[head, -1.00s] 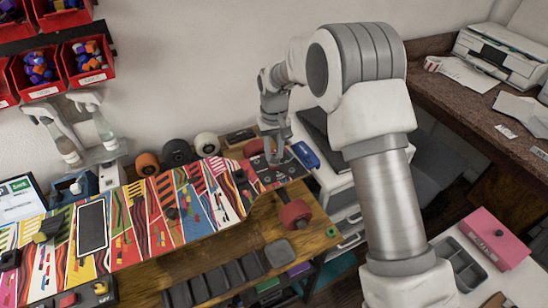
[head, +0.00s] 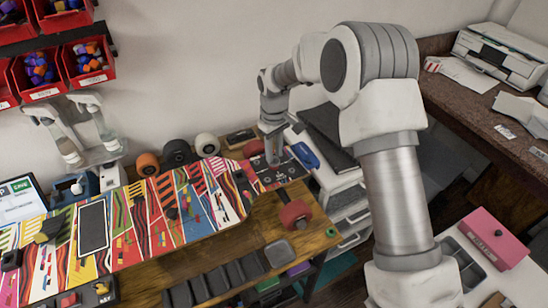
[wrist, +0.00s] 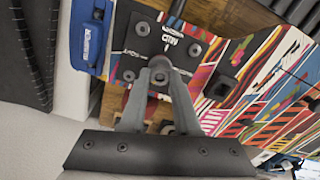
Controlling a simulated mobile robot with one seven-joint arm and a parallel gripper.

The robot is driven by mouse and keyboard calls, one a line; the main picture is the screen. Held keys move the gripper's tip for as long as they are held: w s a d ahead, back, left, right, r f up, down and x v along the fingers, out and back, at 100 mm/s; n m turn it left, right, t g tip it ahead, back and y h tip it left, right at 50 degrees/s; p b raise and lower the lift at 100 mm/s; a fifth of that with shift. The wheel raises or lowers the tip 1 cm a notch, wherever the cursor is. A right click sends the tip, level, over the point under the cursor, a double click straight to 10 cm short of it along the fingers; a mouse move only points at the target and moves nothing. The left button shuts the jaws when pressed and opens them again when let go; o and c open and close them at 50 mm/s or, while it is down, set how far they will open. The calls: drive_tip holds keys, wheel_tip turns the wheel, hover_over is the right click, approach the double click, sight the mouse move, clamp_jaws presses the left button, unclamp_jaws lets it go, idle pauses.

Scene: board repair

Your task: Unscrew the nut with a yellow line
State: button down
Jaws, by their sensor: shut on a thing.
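The colourful patterned board (head: 150,218) lies on the wooden bench, and its dark end plate (head: 284,172) is at the right. My gripper (head: 273,161) points down at this plate. In the wrist view, my gripper (wrist: 160,66) has its two grey fingers closed around a small dark round nut (wrist: 159,80) on the black plate (wrist: 150,45). Other dark nuts or bolts (wrist: 195,50) stand near the plate's corners. I cannot make out a yellow line on the held nut, which is partly hidden by the fingers.
A blue case (head: 305,155) lies right of the plate, and it also shows in the wrist view (wrist: 90,35). Several wheels (head: 207,144) stand behind the board. A red wheel (head: 295,213) is at its front right. Empty dark trays (head: 215,281) line the bench front.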

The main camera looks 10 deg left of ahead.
drive_tip(key=shift+r+p, duration=0.85)
drive_tip(key=shift+r, duration=0.65)
wheel_tip(320, 180, up, 7)
drive_tip(key=p, duration=0.4)
drive_tip(key=shift+f, duration=0.1)
